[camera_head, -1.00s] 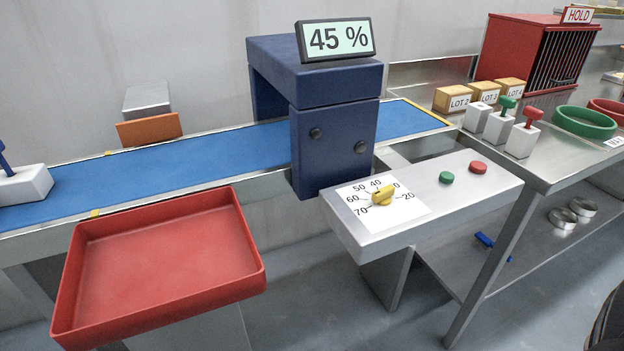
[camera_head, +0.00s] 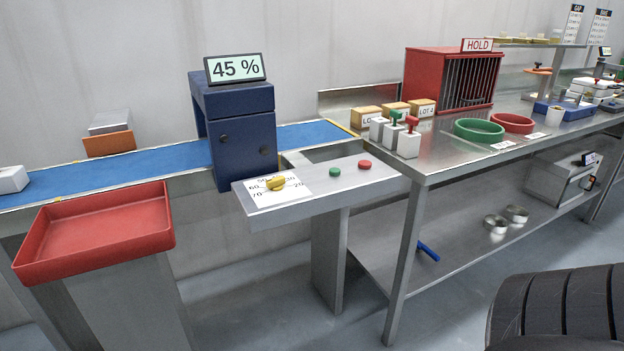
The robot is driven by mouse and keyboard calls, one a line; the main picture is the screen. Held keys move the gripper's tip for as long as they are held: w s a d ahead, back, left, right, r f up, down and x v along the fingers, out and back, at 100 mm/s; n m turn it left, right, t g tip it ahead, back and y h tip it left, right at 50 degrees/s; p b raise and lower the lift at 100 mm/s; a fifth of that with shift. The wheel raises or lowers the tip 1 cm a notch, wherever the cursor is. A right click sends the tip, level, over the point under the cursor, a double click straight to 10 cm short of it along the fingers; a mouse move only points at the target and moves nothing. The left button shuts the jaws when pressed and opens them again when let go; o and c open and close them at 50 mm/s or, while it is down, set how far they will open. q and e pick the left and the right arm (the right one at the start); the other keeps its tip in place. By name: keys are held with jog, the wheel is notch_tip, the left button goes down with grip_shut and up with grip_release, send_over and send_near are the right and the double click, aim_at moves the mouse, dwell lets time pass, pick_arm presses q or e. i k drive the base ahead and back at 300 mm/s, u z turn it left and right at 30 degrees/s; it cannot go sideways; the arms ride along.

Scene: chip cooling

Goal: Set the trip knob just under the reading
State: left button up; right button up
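The yellow trip knob (camera_head: 276,183) sits on a white dial card (camera_head: 293,192) with numbers around it, on a grey metal shelf. Its pointer direction is too small to tell now. The display (camera_head: 235,68) on top of the blue housing (camera_head: 243,138) reads 45 %. Neither gripper shows in the view. A dark ribbed part, likely of my own arm, fills the lower right corner.
Green (camera_head: 335,172) and red (camera_head: 364,164) buttons sit right of the dial. A red tray (camera_head: 100,236) stands at the left before the blue conveyor (camera_head: 170,162). A steel table (camera_head: 450,160) with stamps, boxes and a red HOLD cage (camera_head: 452,80) is at right.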

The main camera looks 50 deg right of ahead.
aim_at(276, 185)
jog(key=z, duration=1.3)
jog(key=i, duration=0.2)
jog(key=u, duration=0.05)
